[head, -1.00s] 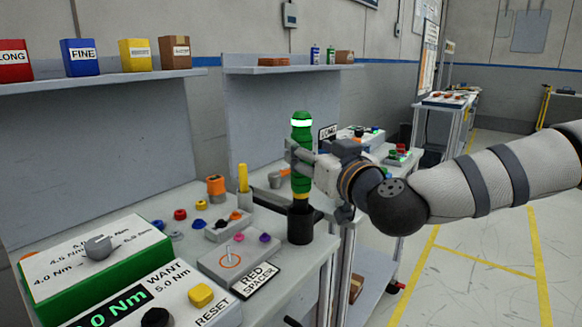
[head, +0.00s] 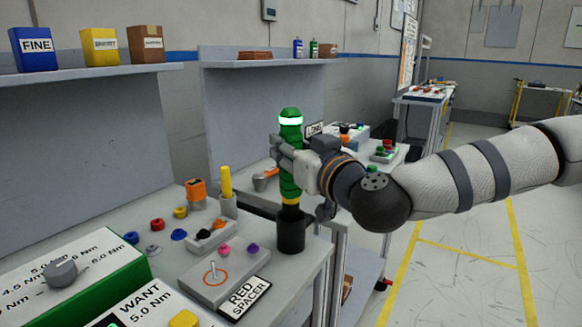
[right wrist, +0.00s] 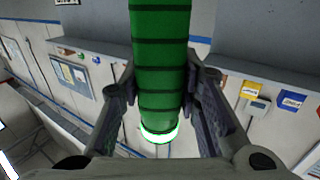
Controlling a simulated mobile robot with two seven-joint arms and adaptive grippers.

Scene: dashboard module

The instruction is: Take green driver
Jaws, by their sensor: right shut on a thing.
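The green driver (head: 291,180) stands upright in the head view, with a bright white ring near its top and a yellow band low down. My right gripper (head: 283,153) is shut on its green body from the right. The driver's lower end is at the black cylindrical holder (head: 290,232) on the bench corner; I cannot tell how deep it sits in it. In the right wrist view the ribbed green body (right wrist: 162,70) runs between my two fingers, its lit ring towards the bottom. My left gripper is not in view.
A grey block with the RED SPACER label (head: 243,297) lies left of the holder. Coloured caps, an orange item (head: 196,192) and a yellow-handled tool (head: 226,182) stand behind it. A green torque box (head: 115,262) is at lower left. Open floor lies right.

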